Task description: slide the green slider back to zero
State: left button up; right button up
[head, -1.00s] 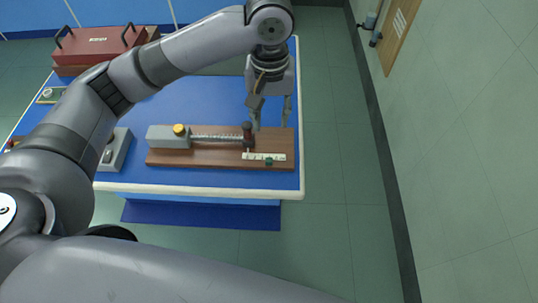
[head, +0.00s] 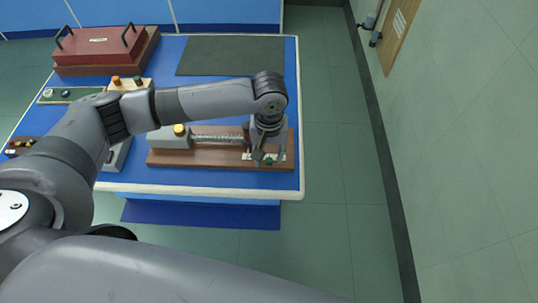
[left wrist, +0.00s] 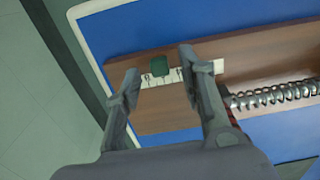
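The green slider (head: 268,162) sits on a white scale strip (head: 247,156) near the front right of a brown wooden board (head: 190,161). In the left wrist view the dark green slider (left wrist: 160,66) stands on the white strip (left wrist: 205,68), near the strip's left end; its marks are too blurred to read surely. My left gripper (head: 264,158) is low over the strip and partly hides it in the head view. In the left wrist view its two fingers (left wrist: 158,66) are apart, one on each side of the slider, with gaps visible. My right gripper is not in view.
On the same board are a spring (head: 215,138), a dark red-black post (head: 246,132) and a grey block with a yellow knob (head: 179,130). A red case (head: 100,42) and a dark mat (head: 230,55) lie farther back. The table's right edge is close to the board.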

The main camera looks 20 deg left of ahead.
pick_arm(q)
jog(key=shift+f, duration=0.65)
jog(key=shift+c, duration=0.4)
grip_shut()
